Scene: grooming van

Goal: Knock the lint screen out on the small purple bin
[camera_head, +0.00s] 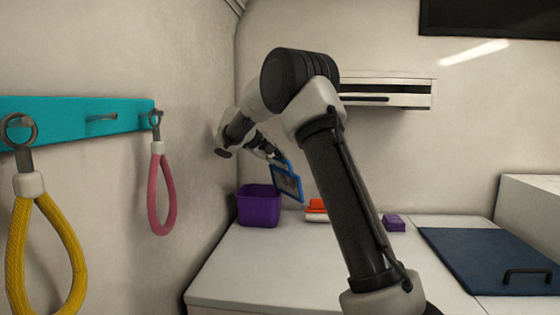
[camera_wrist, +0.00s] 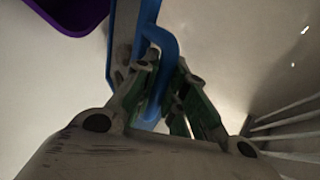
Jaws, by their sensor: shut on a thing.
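The lint screen (camera_head: 288,184) has a blue frame with a grey panel and hangs tilted from my gripper (camera_head: 272,156). In the wrist view my gripper (camera_wrist: 157,100) is shut on the blue handle of the lint screen (camera_wrist: 124,35). The small purple bin (camera_head: 258,207) stands on the white counter near the left wall. The screen is just right of the bin and above the counter. In the wrist view a corner of the bin (camera_wrist: 75,25) shows at the upper left, apart from the screen. I cannot tell how much lint is on the screen.
An orange and white stack (camera_head: 317,210) sits right of the bin, with a small purple block (camera_head: 394,222) further right. Yellow (camera_head: 45,240) and pink (camera_head: 161,195) loops hang from a teal rail (camera_head: 75,118).

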